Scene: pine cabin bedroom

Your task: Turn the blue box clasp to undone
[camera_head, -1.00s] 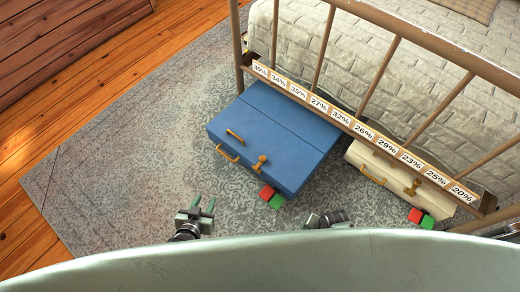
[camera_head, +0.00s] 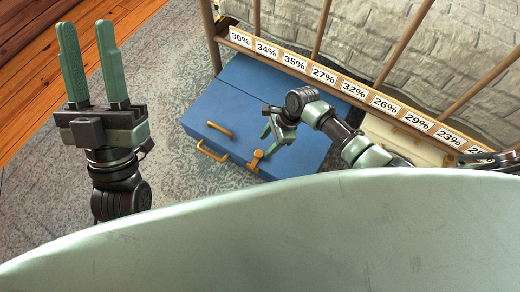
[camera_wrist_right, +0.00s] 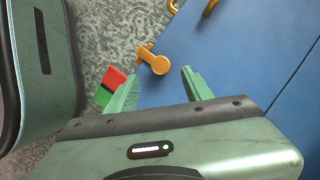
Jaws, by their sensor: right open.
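The blue box (camera_head: 245,100) stands on the rug against the bed frame. Its orange clasp (camera_head: 256,158) is at the front edge, and it also shows in the right wrist view (camera_wrist_right: 155,60) with a round knob and a short arm. My right gripper (camera_head: 267,134) is over the box lid, close to the clasp. In the right wrist view its fingers (camera_wrist_right: 160,88) are open and empty, with the clasp ahead between and beyond the tips. My left gripper (camera_head: 88,62) is raised at the left, its two fingers apart with nothing between them.
A red and green marker (camera_wrist_right: 113,80) lies beside the clasp in the right wrist view. An orange handle (camera_head: 212,152) is on the box front. A cream box (camera_head: 400,138) stands to the right, partly behind my right arm. Labels with percentages run along the bed rail (camera_head: 325,76).

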